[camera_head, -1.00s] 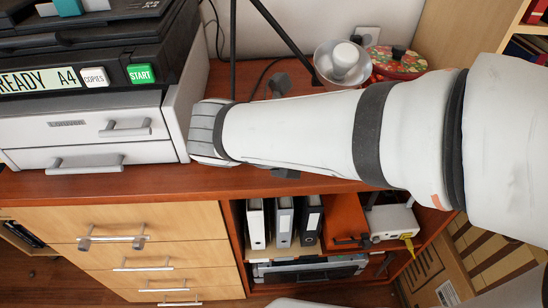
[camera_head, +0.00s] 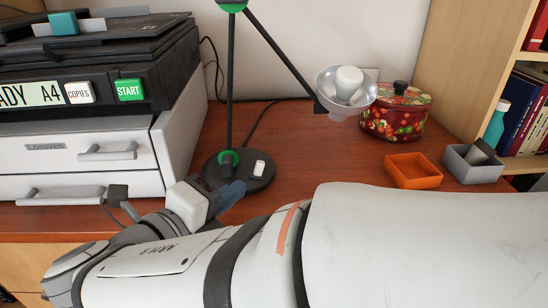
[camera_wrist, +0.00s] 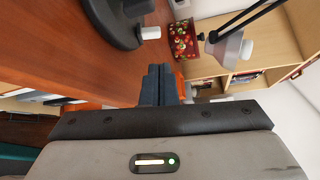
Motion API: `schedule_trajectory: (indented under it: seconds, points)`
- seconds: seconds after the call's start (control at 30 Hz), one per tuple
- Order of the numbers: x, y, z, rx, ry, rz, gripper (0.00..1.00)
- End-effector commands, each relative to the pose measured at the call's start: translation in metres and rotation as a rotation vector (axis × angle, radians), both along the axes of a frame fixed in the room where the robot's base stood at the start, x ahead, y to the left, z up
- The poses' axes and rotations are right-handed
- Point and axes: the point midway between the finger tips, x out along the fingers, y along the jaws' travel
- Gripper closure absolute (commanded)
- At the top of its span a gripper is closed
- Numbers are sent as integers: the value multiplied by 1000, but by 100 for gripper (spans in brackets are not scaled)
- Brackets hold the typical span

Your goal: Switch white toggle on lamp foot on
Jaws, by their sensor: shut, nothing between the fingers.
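The lamp's round black foot (camera_head: 226,180) stands on the red-brown desk, with the white toggle (camera_head: 259,169) on its right side. In the wrist view the foot (camera_wrist: 108,28) is at the top, and the toggle (camera_wrist: 150,32) sticks out to its right. My gripper (camera_head: 234,191) is low over the desk, just in front of the foot. Its dark fingers (camera_wrist: 160,84) are shut and empty, and a gap shows between them and the toggle in the wrist view. The lamp's silver shade (camera_head: 330,92) with a white bulb hangs to the right and looks unlit.
A printer (camera_head: 80,150) stands left of the foot. A red flowered pot (camera_head: 395,118), an orange box (camera_head: 412,171) and a grey box (camera_head: 472,168) stand to the right. Bare desk (camera_head: 310,150) lies between the lamp foot and these. The lamp's arms rise above the foot.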

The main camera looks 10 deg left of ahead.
Motion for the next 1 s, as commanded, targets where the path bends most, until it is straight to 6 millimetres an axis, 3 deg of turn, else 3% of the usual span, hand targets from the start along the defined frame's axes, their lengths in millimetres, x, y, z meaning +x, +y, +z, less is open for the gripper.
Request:
schedule_trajectory:
  seconds: [0.5, 0.7, 1.0]
  points:
    - [73, -33, -17, 2, 0, -4, 100]
    - [84, -37, -17, 2, 0, -2, 100]
    - [84, -37, -16, 1, 0, 0, 100]
